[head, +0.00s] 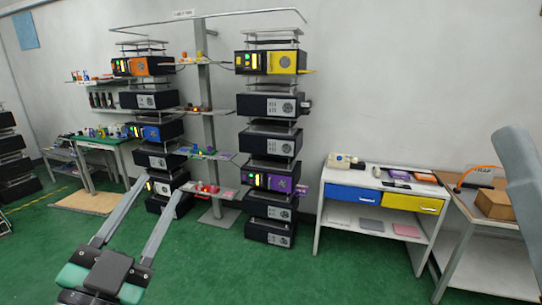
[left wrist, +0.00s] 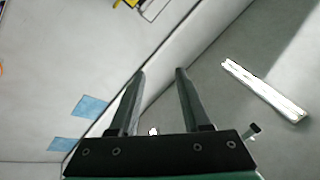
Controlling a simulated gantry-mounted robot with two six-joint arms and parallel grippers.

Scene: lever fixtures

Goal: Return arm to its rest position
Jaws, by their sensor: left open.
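My left gripper (head: 166,186) reaches up from the lower left of the head view. Its two long grey fingers are spread apart with nothing between them. In the left wrist view the gripper (left wrist: 160,72) also shows open and empty, with walls and the ceiling area behind it. In the head view the fingertips overlap the lower part of the left machine stack (head: 158,160); I cannot tell the distance, and no contact shows.
A right stack (head: 272,105) of dark machines with yellow and purple units stands past a post (head: 208,130) with small shelves. A white table (head: 345,185) with blue and yellow drawers and a wooden table (head: 458,205) stand at right. Green floor (head: 350,275) is clear in front.

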